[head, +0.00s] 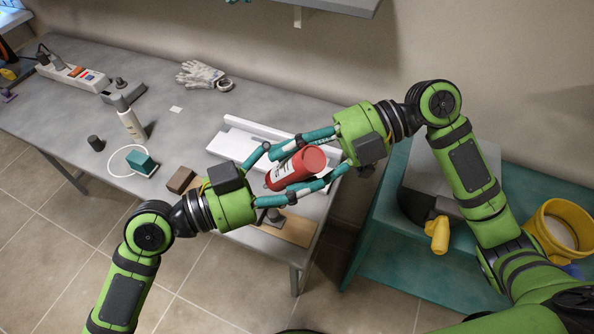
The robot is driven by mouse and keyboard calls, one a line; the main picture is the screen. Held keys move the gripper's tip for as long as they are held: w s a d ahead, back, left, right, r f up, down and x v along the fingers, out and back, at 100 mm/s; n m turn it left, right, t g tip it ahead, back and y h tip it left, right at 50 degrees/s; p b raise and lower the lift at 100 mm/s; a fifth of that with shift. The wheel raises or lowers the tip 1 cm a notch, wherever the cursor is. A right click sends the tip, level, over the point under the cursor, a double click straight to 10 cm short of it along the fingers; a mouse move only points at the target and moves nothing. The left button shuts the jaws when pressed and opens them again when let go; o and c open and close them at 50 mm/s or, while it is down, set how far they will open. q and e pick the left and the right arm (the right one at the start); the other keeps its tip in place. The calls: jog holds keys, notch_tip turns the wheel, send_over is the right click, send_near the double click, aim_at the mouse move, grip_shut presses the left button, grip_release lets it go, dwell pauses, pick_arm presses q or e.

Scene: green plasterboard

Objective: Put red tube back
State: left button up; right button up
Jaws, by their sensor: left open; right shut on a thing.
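The red tube (287,176) has a white label and lies tilted above the right end of the grey table, its round end toward the upper right. My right gripper (301,164) reaches in from the right and is shut on the tube, with fingers along its sides. My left gripper (280,173) reaches in from the left and is open, with fingers on either side of the tube's lower-left end; whether they touch it I cannot tell. A white channel-shaped holder (232,141) lies on the table behind the tube, partly hidden by the grippers and tube.
A brown block (181,180) and a wooden board (297,231) lie near the table's front edge. A teal bench (385,265) with a yellow bucket (558,229) stands at right.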

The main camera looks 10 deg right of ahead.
pick_arm(q)
jog(key=c, duration=1.4)
jog(key=shift+c, duration=0.7)
pick_arm(e)
jog(key=o, duration=1.5)
jog(key=shift+d, duration=0.1)
